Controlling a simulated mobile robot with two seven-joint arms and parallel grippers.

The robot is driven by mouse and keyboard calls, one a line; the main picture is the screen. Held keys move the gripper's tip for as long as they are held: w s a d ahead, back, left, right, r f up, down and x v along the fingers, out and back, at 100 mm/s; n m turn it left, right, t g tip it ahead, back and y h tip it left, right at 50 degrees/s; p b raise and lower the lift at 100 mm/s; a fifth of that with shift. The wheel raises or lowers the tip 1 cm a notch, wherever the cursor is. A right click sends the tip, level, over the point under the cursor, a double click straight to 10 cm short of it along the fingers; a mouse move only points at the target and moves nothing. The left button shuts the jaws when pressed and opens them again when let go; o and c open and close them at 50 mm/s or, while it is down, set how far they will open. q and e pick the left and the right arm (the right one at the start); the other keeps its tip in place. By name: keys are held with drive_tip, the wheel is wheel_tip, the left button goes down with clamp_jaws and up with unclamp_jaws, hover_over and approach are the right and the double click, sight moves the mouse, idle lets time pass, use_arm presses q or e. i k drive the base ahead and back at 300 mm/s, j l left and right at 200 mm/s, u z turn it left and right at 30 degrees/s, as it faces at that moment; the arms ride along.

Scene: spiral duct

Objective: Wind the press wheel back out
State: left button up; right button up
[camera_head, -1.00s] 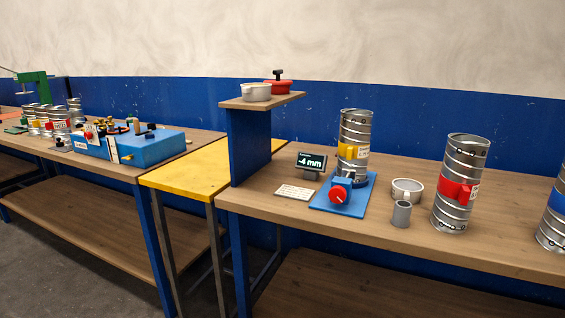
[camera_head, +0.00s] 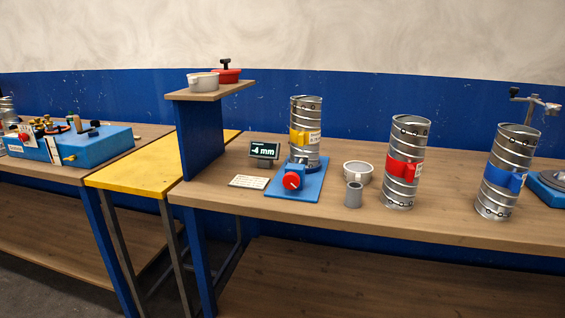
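A red wheel (camera_head: 292,180) sits on the front of a small blue press block on a blue base plate (camera_head: 307,188), on the right-hand bench. A silver spiral duct with a yellow clamp (camera_head: 305,116) stands upright on the same plate, just behind the wheel. A small dark display (camera_head: 264,150) left of it reads -4 mm. Neither of my grippers shows in the view.
Ducts with a red clamp (camera_head: 403,165) and a blue clamp (camera_head: 506,172) stand to the right. A white cup (camera_head: 357,173) and a grey cylinder (camera_head: 353,194) stand between. A raised shelf (camera_head: 212,94) holds two pots. A yellow table (camera_head: 150,170) adjoins the bench.

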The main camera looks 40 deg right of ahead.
sight(291, 180)
drive_tip(key=l+z, duration=0.1)
drive_tip(key=z, duration=1.25)
